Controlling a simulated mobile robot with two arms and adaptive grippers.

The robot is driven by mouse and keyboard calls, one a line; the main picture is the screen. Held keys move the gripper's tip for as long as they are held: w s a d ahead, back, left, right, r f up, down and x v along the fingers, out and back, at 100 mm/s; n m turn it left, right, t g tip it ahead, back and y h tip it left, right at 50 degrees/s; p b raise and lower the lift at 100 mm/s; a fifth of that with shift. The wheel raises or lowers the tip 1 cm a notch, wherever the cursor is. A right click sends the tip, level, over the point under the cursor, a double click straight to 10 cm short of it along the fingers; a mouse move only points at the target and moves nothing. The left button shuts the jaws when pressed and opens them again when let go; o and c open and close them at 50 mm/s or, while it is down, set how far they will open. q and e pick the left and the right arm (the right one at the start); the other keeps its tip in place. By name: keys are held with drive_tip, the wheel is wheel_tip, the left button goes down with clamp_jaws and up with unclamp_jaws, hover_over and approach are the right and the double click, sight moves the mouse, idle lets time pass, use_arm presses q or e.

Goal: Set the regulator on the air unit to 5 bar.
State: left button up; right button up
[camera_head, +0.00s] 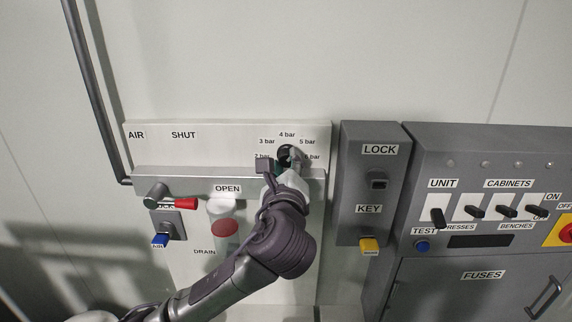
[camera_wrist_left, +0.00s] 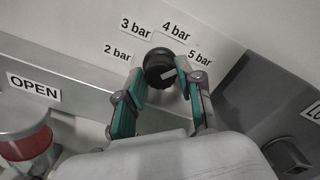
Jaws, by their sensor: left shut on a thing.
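The regulator is a round black knob (camera_wrist_left: 158,64) on the air unit (camera_head: 228,132), ringed by labels; 2, 3, 4 and 5 bar are readable in the left wrist view. The knob's white mark points right and slightly up, roughly toward the 5 bar label (camera_wrist_left: 200,57); the exact alignment is hard to tell. My left gripper (camera_wrist_left: 160,72) is shut on the knob, one teal-padded finger on each side. In the head view the gripper (camera_head: 283,164) covers most of the knob. My right gripper is not in view.
A red-handled valve lever (camera_head: 172,203) and a red-and-white drain bowl (camera_head: 224,222) are left of my arm. A grey lock box (camera_head: 374,190) stands close on the right, with a fuse cabinet (camera_head: 480,275) beyond. A ledge (camera_wrist_left: 60,82) runs below the labels.

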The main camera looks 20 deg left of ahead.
use_arm(q)
drive_tip(key=shift+r+m, duration=0.3)
drive_tip(key=shift+m, duration=0.7)
drive_tip(key=o, duration=0.9)
drive_tip(key=shift+o, duration=1.2)
drive_tip(key=shift+w+f, duration=0.2)
drive_tip(key=v, duration=1.2)
